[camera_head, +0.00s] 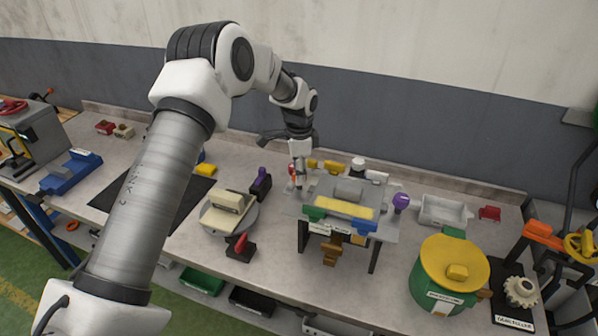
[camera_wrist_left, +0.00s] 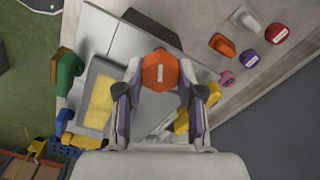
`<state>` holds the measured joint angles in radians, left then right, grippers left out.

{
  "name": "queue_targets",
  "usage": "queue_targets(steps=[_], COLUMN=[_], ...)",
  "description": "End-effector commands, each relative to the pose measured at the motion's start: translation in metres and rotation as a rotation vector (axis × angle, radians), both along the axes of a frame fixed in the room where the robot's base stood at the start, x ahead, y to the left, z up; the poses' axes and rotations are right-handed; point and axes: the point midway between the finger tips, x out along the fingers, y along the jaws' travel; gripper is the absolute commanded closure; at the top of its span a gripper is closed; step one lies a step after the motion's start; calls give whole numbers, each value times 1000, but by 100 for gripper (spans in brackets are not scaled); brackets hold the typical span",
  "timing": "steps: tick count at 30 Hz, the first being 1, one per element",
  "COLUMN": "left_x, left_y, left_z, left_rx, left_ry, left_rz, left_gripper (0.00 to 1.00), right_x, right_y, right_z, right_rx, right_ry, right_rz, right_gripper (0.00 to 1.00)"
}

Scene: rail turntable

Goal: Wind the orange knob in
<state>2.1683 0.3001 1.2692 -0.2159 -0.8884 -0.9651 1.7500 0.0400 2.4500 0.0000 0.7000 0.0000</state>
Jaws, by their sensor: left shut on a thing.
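The orange knob (camera_wrist_left: 160,70) is an orange, faceted knob with a pale label, in the upper middle of the left wrist view. My left gripper (camera_wrist_left: 160,84) is shut on it, with one finger on each side. In the head view my left gripper (camera_head: 299,174) points down at the far left side of the grey fixture (camera_head: 322,188) on the bench. There the knob is mostly hidden by the fingers. My right gripper is not in view.
A purple knob (camera_head: 401,202) stands at the fixture's right. Green and blue blocks (camera_head: 364,227) line its front. A yellow-lidded green pot (camera_head: 446,282) is at the right front. A cream block on a round plate (camera_head: 212,218) sits to the left.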

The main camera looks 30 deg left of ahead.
Motion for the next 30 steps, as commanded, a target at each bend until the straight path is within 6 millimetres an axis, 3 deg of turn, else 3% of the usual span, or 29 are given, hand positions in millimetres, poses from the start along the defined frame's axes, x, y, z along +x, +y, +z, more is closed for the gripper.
queue_targets(steps=[15,16,18,30], left_x=[-3,-3,-3,0], left_y=[-1,-1,-1,0], left_z=[-4,-4,-4,7], left_rx=[-3,-3,-3,-1], left_ry=[11,11,11,1], left_rz=[-27,-27,-27,-26], left_gripper=[98,59,38,38], right_x=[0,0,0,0], right_y=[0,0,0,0], right_z=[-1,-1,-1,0], right_rx=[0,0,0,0], right_ry=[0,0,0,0], right_rz=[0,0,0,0], right_gripper=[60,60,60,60])
